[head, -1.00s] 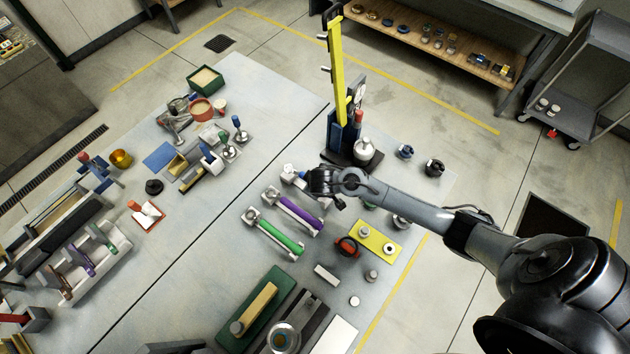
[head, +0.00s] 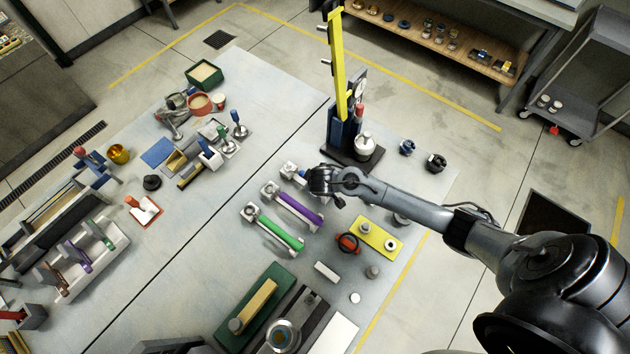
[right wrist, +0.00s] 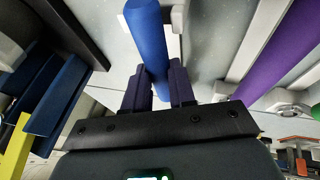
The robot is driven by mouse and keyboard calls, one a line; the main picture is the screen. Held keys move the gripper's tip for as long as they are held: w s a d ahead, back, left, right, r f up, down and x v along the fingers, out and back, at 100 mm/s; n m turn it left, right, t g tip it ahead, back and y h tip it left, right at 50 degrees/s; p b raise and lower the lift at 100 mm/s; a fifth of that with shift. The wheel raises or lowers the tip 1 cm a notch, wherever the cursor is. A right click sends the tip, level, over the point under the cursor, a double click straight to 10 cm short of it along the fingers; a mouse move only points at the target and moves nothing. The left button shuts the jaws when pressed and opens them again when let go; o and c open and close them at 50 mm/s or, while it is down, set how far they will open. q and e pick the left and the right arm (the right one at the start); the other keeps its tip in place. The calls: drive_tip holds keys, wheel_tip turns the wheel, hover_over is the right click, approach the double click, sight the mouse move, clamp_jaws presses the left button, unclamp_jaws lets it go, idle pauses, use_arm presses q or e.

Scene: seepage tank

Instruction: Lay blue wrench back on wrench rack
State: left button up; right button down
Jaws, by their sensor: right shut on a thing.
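My right gripper (head: 322,182) is over the near table, at the far end of a row of wrench-like bars. In the right wrist view its fingers (right wrist: 160,88) are shut on the blue wrench (right wrist: 148,35), a thick blue bar. In the head view the gripper hides most of it. A purple bar (head: 299,210) and a green bar (head: 280,235) lie beside it on pale end supports, which look like the wrench rack (head: 269,189). I cannot tell whether the blue wrench rests on its supports. My left gripper is not in view.
A yellow upright post (head: 338,70) on a dark base stands just behind the gripper. A yellow plate (head: 377,235) with knobs and a green tray (head: 283,280) lie nearer. A pale holder (head: 115,238) with coloured tools stands at left.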

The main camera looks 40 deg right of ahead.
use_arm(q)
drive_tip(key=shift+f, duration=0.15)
use_arm(e)
drive_tip(key=shift+f, duration=0.2)
drive_tip(key=c, duration=1)
unclamp_jaws()
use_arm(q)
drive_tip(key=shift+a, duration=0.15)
use_arm(e)
drive_tip(key=shift+o, duration=0.7)
use_arm(q)
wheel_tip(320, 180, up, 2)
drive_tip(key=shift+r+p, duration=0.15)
drive_tip(key=shift+p, duration=0.9)
use_arm(e)
drive_tip(key=v, duration=1)
drive_tip(key=shift+r, duration=0.35)
drive_tip(key=shift+s, duration=0.15)
drive_tip(key=shift+s+a, duration=0.1)
